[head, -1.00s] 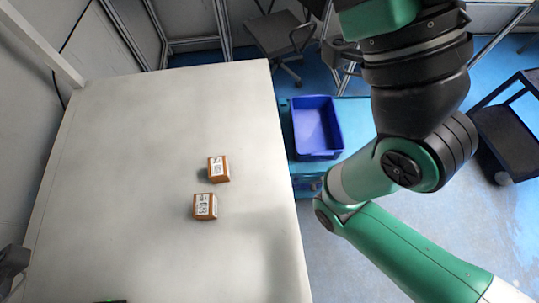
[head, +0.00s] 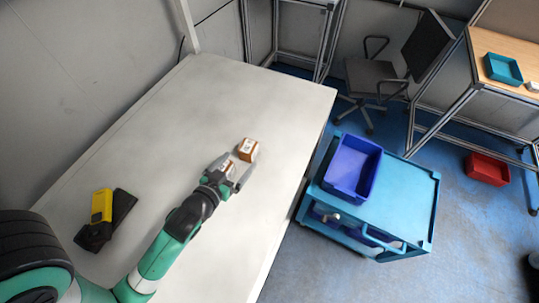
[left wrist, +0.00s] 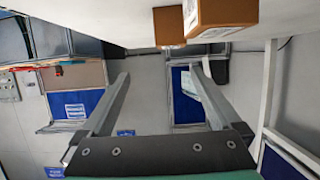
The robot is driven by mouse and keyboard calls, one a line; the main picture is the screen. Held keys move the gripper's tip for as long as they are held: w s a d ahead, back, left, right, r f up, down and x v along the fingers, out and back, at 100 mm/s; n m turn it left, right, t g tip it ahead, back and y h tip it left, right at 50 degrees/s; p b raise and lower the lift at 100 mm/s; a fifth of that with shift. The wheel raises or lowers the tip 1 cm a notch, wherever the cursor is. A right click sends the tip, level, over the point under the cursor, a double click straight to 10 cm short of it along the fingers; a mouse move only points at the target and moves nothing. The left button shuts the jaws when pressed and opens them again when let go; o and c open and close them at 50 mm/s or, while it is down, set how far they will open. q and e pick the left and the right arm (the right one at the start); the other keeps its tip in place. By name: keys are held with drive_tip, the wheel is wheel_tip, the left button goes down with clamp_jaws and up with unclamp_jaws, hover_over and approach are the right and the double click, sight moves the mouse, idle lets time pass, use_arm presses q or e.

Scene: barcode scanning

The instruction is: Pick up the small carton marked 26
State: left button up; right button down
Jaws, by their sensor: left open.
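Two small brown cartons with white labels lie on the pale table (head: 160,110). The farther carton (head: 248,149) is just beyond my left gripper (head: 237,168). The nearer carton (head: 229,166) is partly hidden by that gripper's fingers. My left gripper is open, its fingers spread around or just above the nearer carton; I cannot tell which. In the left wrist view, a larger-looking carton (left wrist: 222,14) and another carton (left wrist: 168,27) show at the top, beyond the open fingers (left wrist: 160,75). I cannot read 26 on either label. My right gripper is out of view.
A yellow and black handheld device (head: 102,207) lies at the table's left. A blue bin (head: 352,168) stands on a turquoise cart (head: 405,195) right of the table. A chair (head: 385,75) and a red bin (head: 487,168) are farther back. Much of the tabletop is clear.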

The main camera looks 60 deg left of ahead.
sight(247, 148)
use_arm(q)
drive_tip(key=shift+s+a+f+g, duration=0.2)
drive_tip(key=shift+s+a+g, duration=0.05)
drive_tip(key=shift+s, duration=0.25)
drive_tip(key=shift+s+a+f+g, duration=0.2)
drive_tip(key=shift+s+g, duration=0.05)
drive_tip(key=shift+s, duration=0.2)
drive_tip(key=x, duration=0.6)
drive_tip(key=shift+w+a+b, duration=0.15)
drive_tip(key=shift+w+b, duration=0.1)
drive_tip(key=shift+b, duration=0.15)
drive_tip(key=b+x, duration=0.1)
drive_tip(key=x, duration=0.4)
drive_tip(key=shift+w, duration=0.1)
clamp_jaws()
